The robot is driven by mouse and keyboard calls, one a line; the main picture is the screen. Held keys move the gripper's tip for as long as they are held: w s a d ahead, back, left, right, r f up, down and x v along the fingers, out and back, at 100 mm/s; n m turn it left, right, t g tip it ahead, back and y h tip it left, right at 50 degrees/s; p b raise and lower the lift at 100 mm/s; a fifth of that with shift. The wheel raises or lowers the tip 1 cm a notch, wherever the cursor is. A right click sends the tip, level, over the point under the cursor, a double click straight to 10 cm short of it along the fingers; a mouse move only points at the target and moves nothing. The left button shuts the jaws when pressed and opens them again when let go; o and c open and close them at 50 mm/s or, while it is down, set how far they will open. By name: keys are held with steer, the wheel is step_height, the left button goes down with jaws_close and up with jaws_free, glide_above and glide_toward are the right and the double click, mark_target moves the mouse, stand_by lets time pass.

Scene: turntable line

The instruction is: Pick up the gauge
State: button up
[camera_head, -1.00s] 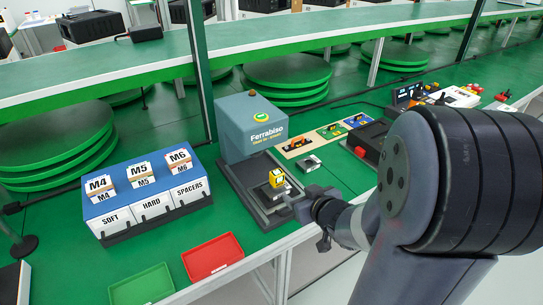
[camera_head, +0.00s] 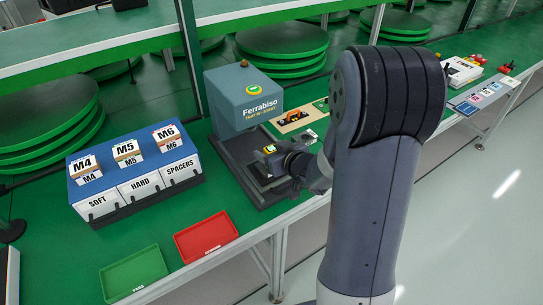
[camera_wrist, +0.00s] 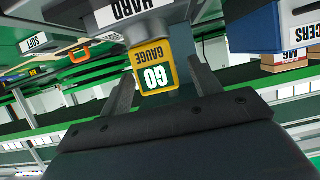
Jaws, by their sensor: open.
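The gauge (camera_wrist: 156,66) is a yellow block with a green face reading GO GAUGE, upside down in the wrist view. In the head view its yellow top (camera_head: 269,150) shows on the base of the grey Ferrabiso press (camera_head: 246,100), partly hidden by my gripper. My gripper (camera_wrist: 162,72) is open, with one finger on each side of the gauge near the fingertips. Gaps show between the fingers and the gauge in the wrist view. In the head view my gripper (camera_head: 283,158) comes from the right, low over the press base.
A blue-topped bin unit (camera_head: 125,167) marked SOFT, HARD and SPACERS stands left of the press. A green tray (camera_head: 134,272) and a red tray (camera_head: 206,237) lie at the front edge. A board with an orange-handled tool (camera_head: 294,120) lies right of the press.

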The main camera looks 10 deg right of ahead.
steer(key=shift+x, duration=1.1)
steer(key=shift+c, duration=0.6)
steer(key=c, duration=1)
jaws_close()
steer(key=shift+r, duration=0.15)
